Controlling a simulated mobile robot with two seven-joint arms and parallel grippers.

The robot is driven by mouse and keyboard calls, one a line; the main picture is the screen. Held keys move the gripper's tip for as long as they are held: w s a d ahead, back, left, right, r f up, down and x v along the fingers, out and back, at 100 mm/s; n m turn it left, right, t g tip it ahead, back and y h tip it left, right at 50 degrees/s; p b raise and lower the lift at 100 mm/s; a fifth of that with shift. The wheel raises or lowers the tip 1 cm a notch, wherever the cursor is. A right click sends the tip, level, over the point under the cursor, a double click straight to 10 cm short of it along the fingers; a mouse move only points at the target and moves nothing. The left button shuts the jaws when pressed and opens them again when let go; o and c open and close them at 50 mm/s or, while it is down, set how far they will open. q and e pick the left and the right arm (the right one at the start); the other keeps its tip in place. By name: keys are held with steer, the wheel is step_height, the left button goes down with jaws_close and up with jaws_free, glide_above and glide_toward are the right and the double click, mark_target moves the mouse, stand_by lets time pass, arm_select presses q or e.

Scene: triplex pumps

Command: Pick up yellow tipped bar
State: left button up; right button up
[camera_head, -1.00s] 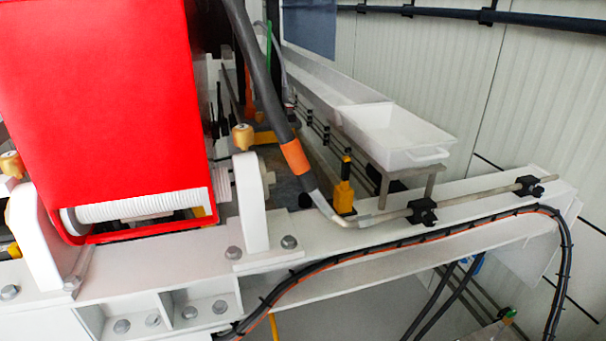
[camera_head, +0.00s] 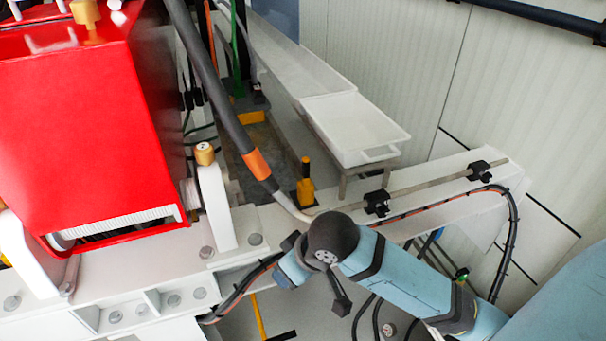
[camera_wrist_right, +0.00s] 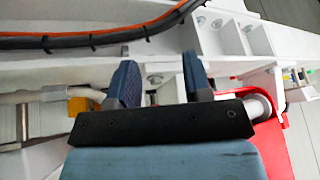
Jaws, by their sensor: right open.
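A thin yellow bar (camera_head: 258,318) slants below the white beam in the head view, with a short black piece near its lower end; I cannot tell if this is the yellow tipped bar. A yellow block with a black top (camera_head: 305,185) stands upright behind the beam. My right arm reaches in from the right, its wrist over the beam's front edge; its fingers are not clear there. In the right wrist view my right gripper (camera_wrist_right: 160,83) is open, its two blue fingers apart, with no held object visible between them. My left gripper is not in view.
A red housing (camera_head: 85,125) fills the left. A thick dark hose with an orange band (camera_head: 257,164) comes down to the beam. A white tray (camera_head: 385,153) stands behind. Black and orange cables (camera_wrist_right: 100,39) run along the beam close to my right gripper.

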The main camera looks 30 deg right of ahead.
steer(key=w+d+r+m+h, duration=0.1)
steer(key=w+d+r, duration=0.3)
steer(key=w+r, duration=0.4)
steer(key=m+h, duration=0.3)
steer(key=m, duration=0.2)
glide_toward(306, 159)
steer(key=shift+g, duration=0.4)
steer(key=x, duration=0.5)
steer(key=shift+w, duration=0.15)
steer(key=shift+w+p+x, duration=0.2)
steer(key=shift+p+x, duration=0.55)
steer(key=shift+x, duration=2.2)
steer(key=shift+r, duration=0.15)
jaws_close()
